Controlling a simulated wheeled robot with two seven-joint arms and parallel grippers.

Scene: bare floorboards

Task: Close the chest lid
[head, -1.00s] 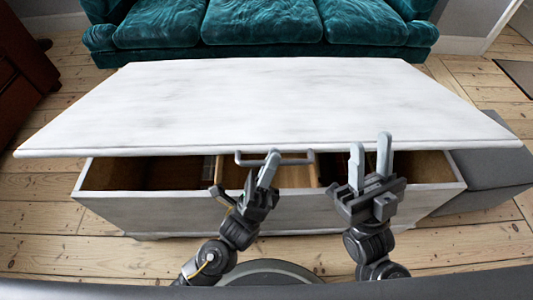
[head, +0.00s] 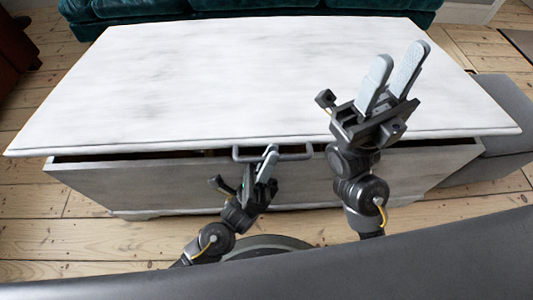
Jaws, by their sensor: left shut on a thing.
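The chest (head: 200,190) is a whitewashed box in the middle of the head view. Its broad pale lid (head: 220,75) is nearly down, with a narrow dark gap along the front. A grey bar handle (head: 293,156) sits at the lid's front edge. My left gripper (head: 268,160) is shut on the handle. My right gripper (head: 395,75) is raised in front of the lid's right part, fingers apart with nothing between them. I cannot tell whether it touches the lid. The inside of the chest is almost wholly hidden.
A teal sofa (head: 250,5) stands behind the chest. A grey padded block (head: 500,125) is close to the chest's right side. A dark red-brown piece of furniture (head: 15,45) is at the far left. Bare floorboards (head: 40,225) lie open at the front left.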

